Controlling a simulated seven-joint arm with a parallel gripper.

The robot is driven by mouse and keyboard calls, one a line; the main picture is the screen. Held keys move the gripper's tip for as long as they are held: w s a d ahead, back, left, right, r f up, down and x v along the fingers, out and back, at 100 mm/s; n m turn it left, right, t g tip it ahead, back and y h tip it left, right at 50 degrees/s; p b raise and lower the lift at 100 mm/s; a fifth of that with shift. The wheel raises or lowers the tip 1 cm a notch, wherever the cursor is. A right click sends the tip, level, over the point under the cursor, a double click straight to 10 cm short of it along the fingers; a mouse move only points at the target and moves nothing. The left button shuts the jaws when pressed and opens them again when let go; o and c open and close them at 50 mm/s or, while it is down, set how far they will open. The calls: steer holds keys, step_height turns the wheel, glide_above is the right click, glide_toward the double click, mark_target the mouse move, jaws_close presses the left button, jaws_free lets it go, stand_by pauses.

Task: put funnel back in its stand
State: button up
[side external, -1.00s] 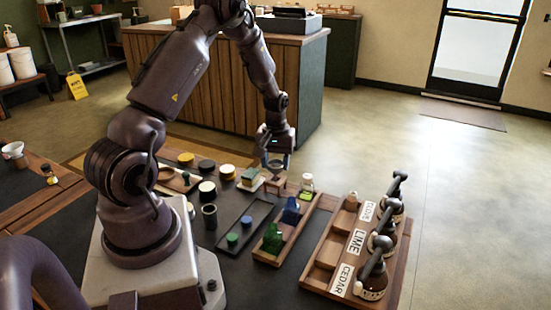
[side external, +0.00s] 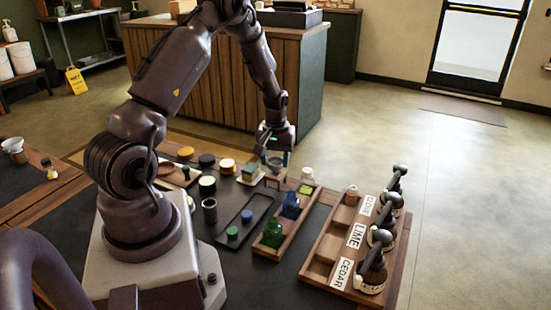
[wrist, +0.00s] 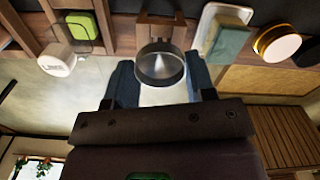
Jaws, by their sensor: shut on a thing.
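The funnel is a dark metal bowl (wrist: 161,66), seen mouth-on in the wrist view between my two blue-grey fingers. My gripper (side external: 276,159) is shut on it. In the side view the funnel is small and partly covered by the fingers. The wooden stand (wrist: 158,27) is right by the funnel in the wrist view, and the funnel's rim overlaps its edge. In the side view the stand (side external: 272,182) shows directly below the gripper. I cannot tell whether the funnel touches the stand or sits in it.
A white tray with a green block (side external: 251,173) is close left of the stand. A white-capped bottle (side external: 307,175) is close right. A wooden tray with green and blue bottles (side external: 268,253) lies nearer, and a labelled pump-bottle rack (side external: 312,272) stands right. Several jars are to the left.

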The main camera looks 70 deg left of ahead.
steer(key=shift+f, duration=0.6)
steer(key=o, duration=0.9)
steer(key=shift+r, duration=3.45)
steer(key=s+d+r+m+t, duration=0.2)
steer(key=s+d+r+m, duration=0.2)
steer(key=d+r, duration=0.3)
steer(key=s+d+r+m+t, duration=0.1)
steer(key=s+d+r+m, duration=0.3)
steer(key=d+r, duration=0.4)
steer(key=s+d+r+m+t, duration=0.2)
steer(key=s+d+r+m, duration=0.2)
steer(key=d+r, duration=0.3)
steer(key=d, duration=0.4)
steer(key=shift+s+d+r+t, duration=0.15)
steer(key=shift+d+r+t, duration=0.15)
steer(key=shift+d, duration=0.05)
